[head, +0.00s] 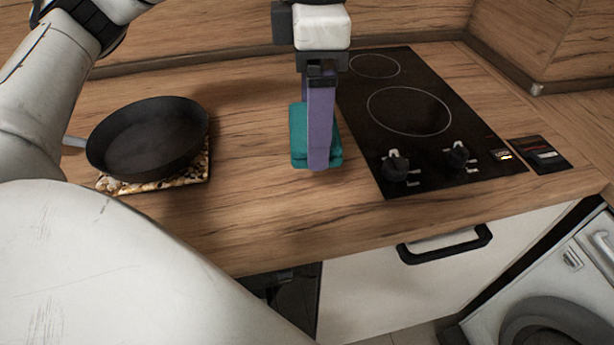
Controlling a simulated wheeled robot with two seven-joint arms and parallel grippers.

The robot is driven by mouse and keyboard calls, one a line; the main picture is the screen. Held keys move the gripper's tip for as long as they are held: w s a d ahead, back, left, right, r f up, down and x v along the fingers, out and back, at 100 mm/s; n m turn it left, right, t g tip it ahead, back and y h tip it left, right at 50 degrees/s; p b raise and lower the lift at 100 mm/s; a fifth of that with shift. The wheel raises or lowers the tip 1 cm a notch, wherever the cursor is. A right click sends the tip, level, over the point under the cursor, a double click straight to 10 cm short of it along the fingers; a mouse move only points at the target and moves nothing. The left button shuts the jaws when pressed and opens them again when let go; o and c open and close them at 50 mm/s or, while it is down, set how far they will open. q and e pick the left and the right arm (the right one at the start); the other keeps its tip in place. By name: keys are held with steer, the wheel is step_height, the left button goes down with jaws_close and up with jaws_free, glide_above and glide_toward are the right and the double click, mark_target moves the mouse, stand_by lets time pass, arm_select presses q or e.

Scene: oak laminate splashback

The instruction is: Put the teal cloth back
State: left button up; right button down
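The teal cloth (298,150) is a small folded stack on the wooden counter, just left of the black hob, in the head view. My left gripper (318,165) points down at it from above, its purple fingers overlapping the cloth in the picture. One finger covers the middle of the cloth and mostly hides the other, so I cannot tell whether they are shut on it. My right gripper is not in view.
A black frying pan (148,138) sits on a patterned mat (197,172) at left. The hob (400,82) has two knobs at its front edge. A small dark card-like item (540,155) lies right of it. The counter (250,215) is clear in front of the cloth.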

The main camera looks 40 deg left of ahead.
arm_select(q)
steer(key=n, duration=0.2)
steer(key=n+b, duration=0.1)
steer(key=n, duration=0.2)
steer(key=shift+s+a+n, duration=0.3)
steer(key=shift+s+n, duration=0.05)
steer(key=shift+n, duration=0.05)
step_height(320, 180, down, 6)
steer(key=shift+b, duration=0.5)
steer(key=shift+f, duration=1.95)
steer(key=shift+f+b, duration=0.15)
steer(key=shift+b, duration=0.15)
steer(key=o, duration=1)
